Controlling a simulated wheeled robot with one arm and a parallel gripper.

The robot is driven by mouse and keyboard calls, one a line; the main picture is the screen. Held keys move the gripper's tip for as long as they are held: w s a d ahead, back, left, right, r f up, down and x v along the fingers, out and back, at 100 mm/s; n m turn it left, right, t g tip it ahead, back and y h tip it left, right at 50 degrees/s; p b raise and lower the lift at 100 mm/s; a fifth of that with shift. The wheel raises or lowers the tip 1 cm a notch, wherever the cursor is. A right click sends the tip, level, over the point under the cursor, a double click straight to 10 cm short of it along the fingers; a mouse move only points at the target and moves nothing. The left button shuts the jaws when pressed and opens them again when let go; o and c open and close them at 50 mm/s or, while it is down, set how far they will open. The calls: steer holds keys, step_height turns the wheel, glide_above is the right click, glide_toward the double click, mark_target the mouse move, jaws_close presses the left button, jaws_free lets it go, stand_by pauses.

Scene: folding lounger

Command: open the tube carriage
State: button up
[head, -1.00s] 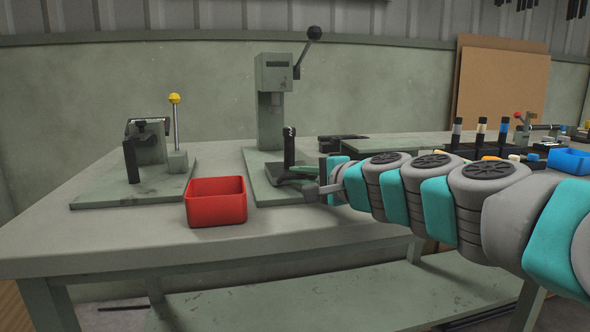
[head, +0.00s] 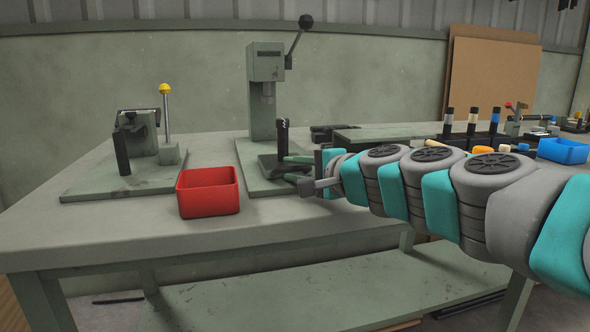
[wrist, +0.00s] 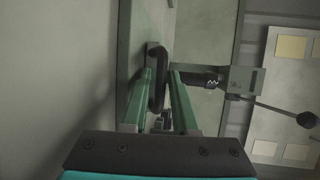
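A tall green press (head: 266,95) stands on the bench. At its foot is a dark carriage-like part with an upright black handle (head: 283,137); I cannot tell for sure that this is the tube carriage. My gripper (head: 285,168) reaches in from the right, low beside that handle, its green fingers apart. In the wrist view my gripper (wrist: 161,75) has a black rounded part (wrist: 158,62) between or just beyond its fingertips. The black handle (wrist: 197,80) lies just right of the fingers there. I cannot tell whether the fingers touch the black part.
A red bin (head: 208,191) stands left of the press base. Further left is a fixture (head: 140,135) with a yellow-knobbed lever. A blue bin (head: 563,151) and several small parts lie to the right, behind my arm. The bench front left is clear.

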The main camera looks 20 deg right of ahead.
steer(key=shift+v, duration=3.9)
